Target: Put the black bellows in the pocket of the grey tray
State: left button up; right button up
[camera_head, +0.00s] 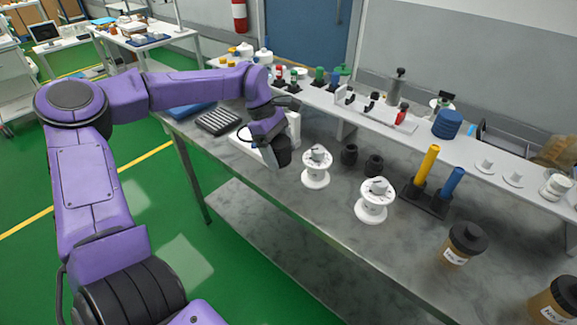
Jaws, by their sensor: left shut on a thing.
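My left gripper (268,137) points down over the left part of the grey bench. It is shut on a black bellows (282,153), largely covered by the fingers. The pale grey tray (243,138) lies under and beside the gripper; the gripper hides most of it, including any pocket. I cannot tell whether the bellows touches the tray. My right gripper is not in view.
White spools, one (316,168) and another (372,203), stand right of the gripper. A dark rack (427,200) holds yellow and blue cylinders. Brown jars (463,245) stand at the right. A raised white shelf (450,150) runs behind. The front bench edge is mostly clear.

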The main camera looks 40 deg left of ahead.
pick_arm(q)
send_over(292, 175)
jog(key=a, duration=0.1)
jog(key=f, duration=0.4)
jog(key=shift+s+a+f, duration=0.15)
jog(key=shift+a+f, duration=0.05)
jog(key=shift+f, duration=0.15)
notch_tip(292, 175, down, 2)
jog(key=shift+f+p, duration=0.15)
jog(key=shift+p, duration=0.75)
jog(key=shift+f, duration=0.45)
jog(key=shift+f+b, duration=0.2)
jog(key=shift+b, duration=0.15)
jog(key=o, duration=1)
jog(key=shift+r, duration=0.15)
